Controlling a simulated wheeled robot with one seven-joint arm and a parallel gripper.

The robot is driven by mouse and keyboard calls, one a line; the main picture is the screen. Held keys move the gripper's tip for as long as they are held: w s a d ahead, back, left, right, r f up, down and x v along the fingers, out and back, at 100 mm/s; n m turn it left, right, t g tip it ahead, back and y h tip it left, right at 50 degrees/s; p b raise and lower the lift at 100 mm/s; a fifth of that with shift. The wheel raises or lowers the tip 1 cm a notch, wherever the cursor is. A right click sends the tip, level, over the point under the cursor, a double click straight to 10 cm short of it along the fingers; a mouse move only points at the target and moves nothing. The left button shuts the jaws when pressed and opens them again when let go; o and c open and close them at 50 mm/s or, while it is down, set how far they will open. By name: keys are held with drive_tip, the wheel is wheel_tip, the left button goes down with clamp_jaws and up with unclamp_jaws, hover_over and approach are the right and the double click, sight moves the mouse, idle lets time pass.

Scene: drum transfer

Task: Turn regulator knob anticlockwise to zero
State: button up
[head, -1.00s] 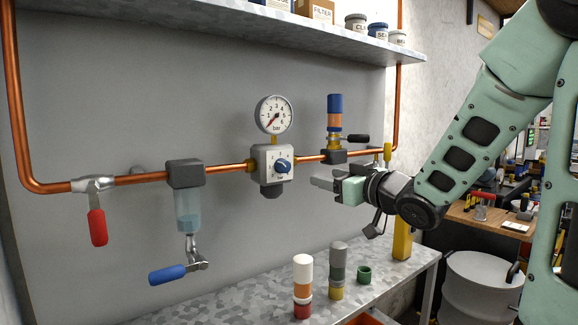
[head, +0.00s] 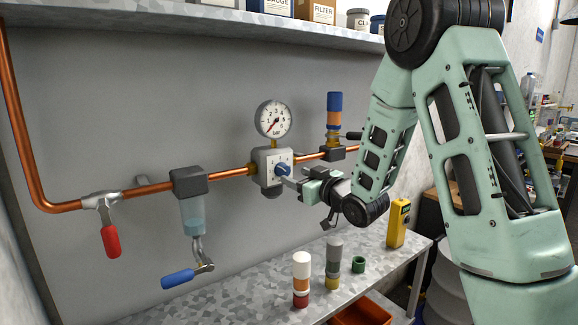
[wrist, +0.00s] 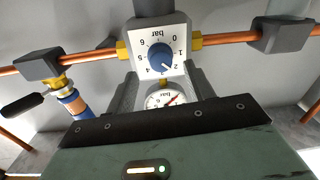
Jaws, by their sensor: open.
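The regulator (head: 262,165) is a light grey block on the copper pipe, with a blue knob (head: 283,170) on its white scale face. In the wrist view the blue knob (wrist: 161,61) appears upside down, its white mark pointing near the 2. The round pressure gauge (head: 274,119) stands above the regulator; its red needle points to the lower left. My gripper (head: 287,178) is right at the knob in the head view. In the wrist view its open grey fingers (wrist: 163,78) lie to either side below the knob. Contact with the knob cannot be told.
A blue-and-orange valve fitting (head: 334,120) stands on the pipe to the right. Below, the bench (head: 240,290) holds a white-topped cylinder (head: 301,275), a grey-topped one (head: 333,262) and a yellow device (head: 398,224).

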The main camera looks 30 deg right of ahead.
sight(287, 172)
drive_tip(key=shift+w+a+p, duration=0.15)
drive_tip(key=shift+w+p, duration=0.25)
drive_tip(key=shift+w, duration=1.8)
drive_tip(key=shift+c, duration=0.3)
drive_tip(key=c, duration=0.9)
drive_tip(key=shift+b, duration=0.35)
